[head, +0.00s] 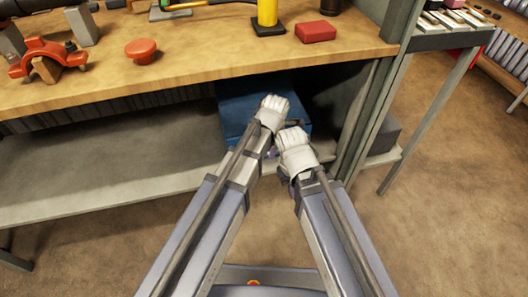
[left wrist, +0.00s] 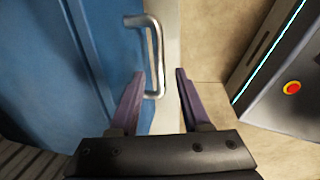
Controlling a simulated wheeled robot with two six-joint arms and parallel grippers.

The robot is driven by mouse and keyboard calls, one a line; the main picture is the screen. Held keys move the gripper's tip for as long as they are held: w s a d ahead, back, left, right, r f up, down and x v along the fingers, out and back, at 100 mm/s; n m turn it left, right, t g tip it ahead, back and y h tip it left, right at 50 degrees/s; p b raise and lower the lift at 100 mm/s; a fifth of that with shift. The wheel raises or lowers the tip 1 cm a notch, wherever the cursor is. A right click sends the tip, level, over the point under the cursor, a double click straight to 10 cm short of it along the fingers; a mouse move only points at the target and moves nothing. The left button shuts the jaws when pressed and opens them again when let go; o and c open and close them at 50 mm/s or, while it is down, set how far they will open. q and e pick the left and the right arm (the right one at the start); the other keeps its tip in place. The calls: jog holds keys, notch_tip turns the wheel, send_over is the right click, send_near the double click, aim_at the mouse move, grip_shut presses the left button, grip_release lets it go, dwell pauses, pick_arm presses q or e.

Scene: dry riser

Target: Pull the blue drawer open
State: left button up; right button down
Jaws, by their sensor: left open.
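The blue drawer (head: 236,108) sits under the workbench, toward its right end, partly hidden by my arms in the head view. The left wrist view shows its blue front (left wrist: 98,50) with a silver bar handle (left wrist: 157,58). My left gripper (left wrist: 156,95) is open, and the handle's lower end shows between its two fingers. I cannot tell whether either finger touches it. In the head view my left gripper (head: 272,145) is in front of the drawer, its fingers mostly hidden. My right gripper (head: 290,178) is close beside it, its fingers hidden by the wrist.
The workbench top (head: 200,60) overhangs the drawer, with a lower shelf (head: 110,175) to the left. A grey bench leg (head: 374,105) stands close on the right. A red block (head: 316,31) and an orange knob (head: 141,50) lie on top. The floor (head: 440,220) at right is clear.

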pick_arm(q)
jog(key=shift+f, duration=0.3)
grip_shut()
dwell(0.3)
dwell(1.1)
